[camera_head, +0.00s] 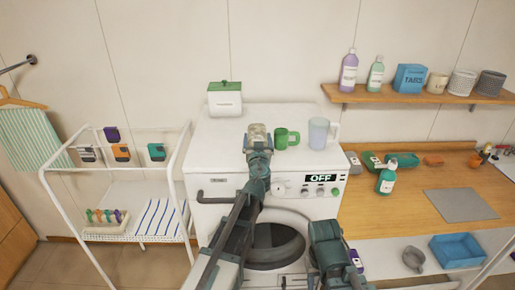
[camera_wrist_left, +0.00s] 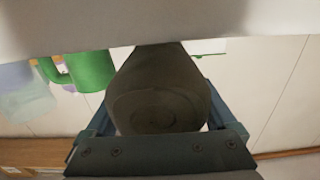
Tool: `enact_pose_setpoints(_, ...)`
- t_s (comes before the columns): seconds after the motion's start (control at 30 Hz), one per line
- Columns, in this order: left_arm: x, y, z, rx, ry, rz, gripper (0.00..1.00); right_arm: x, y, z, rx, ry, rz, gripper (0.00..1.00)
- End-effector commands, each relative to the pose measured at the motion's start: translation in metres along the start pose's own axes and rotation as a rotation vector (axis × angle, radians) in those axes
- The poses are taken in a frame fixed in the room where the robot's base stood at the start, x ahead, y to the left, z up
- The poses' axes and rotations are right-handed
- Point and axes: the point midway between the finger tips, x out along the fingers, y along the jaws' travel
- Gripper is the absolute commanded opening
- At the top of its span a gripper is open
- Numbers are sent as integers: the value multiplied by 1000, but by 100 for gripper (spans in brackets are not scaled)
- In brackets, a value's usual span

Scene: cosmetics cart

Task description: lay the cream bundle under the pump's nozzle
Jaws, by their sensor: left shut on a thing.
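My left gripper (camera_head: 258,136) is shut on the cream bundle (camera_head: 259,129), at the front part of the washing machine's white top. In the left wrist view the bundle (camera_wrist_left: 158,95) looks dark in shadow, a roll with a spiral end between the fingers. Whether it touches the machine's top is unclear. A teal pump bottle (camera_head: 386,181) stands upright on the wooden counter to the right, well apart from the bundle. Its nozzle is small in view. Part of my right arm shows low in front of the machine, but its gripper is out of view.
A green mug (camera_head: 284,138) and a pale translucent pitcher (camera_head: 318,133) stand just right of the left gripper. A green-lidded white box (camera_head: 225,99) is behind left. Several flat items lie behind the pump bottle. A grey mat (camera_head: 461,205) lies on the counter (camera_head: 415,205).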

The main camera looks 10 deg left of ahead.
Motion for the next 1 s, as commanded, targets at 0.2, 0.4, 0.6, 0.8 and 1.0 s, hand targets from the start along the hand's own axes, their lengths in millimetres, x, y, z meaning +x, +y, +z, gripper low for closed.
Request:
enact_pose_setpoints(0.2, 0, 0, 20, 0, 0, 0, 22, 20, -2, -1, -5, 0, 1, 50)
enact_pose_setpoints(0.4, 0, 0, 18, 0, 0, 0, 22, 18, -2, -1, -5, 0, 1, 50)
enact_pose_setpoints(0.6, 0, 0, 21, 0, 0, 0, 99, 21, -2, -1, -5, 0, 1, 50)
enact_pose_setpoints(0.8, 0, 0, 21, 0, 0, 0, 100, 21, -2, -1, -5, 0, 1, 50)
enact_pose_setpoints(1.0, 0, 0, 17, 0, 0, 0, 100, 16, -2, -1, -4, 0, 1, 50)
